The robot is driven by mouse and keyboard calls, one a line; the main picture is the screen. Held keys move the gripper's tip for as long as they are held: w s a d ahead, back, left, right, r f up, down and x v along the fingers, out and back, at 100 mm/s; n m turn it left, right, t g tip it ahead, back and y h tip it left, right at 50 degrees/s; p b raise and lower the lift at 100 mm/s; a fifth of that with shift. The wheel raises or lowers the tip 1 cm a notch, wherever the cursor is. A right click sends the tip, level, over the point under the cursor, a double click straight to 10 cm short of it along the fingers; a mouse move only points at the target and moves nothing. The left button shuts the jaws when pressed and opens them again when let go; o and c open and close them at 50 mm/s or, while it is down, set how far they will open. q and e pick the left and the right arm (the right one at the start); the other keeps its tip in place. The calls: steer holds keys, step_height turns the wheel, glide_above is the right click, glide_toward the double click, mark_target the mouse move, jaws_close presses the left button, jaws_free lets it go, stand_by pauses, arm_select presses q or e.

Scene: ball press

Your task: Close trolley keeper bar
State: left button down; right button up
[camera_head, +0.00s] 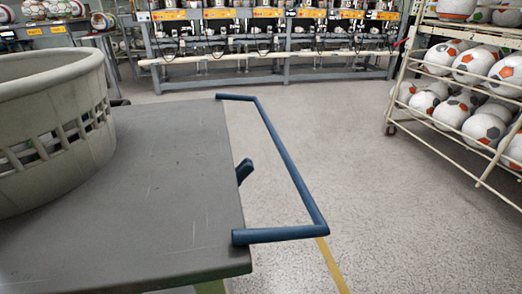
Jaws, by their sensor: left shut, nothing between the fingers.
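A blue U-shaped bar (285,163) sticks out past the right edge of the grey trolley top (165,190). Its two ends meet the top near the far and near right corners, and its long side stands well clear of the edge. Which part is the keeper bar I cannot tell for sure. A short dark-blue piece (244,171) juts up at the right edge between the bar's ends. A large pale round basket (50,125) with slots stands on the left of the top. Neither of my grippers shows.
A rack of white and orange balls (465,95) stands at the right. A row of machines (270,40) lines the back. The grey floor (360,180) between the trolley and the rack is clear, with a yellow line (331,265) near the trolley.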

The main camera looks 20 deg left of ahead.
arm_select(q)
steer(key=x, duration=0.5)
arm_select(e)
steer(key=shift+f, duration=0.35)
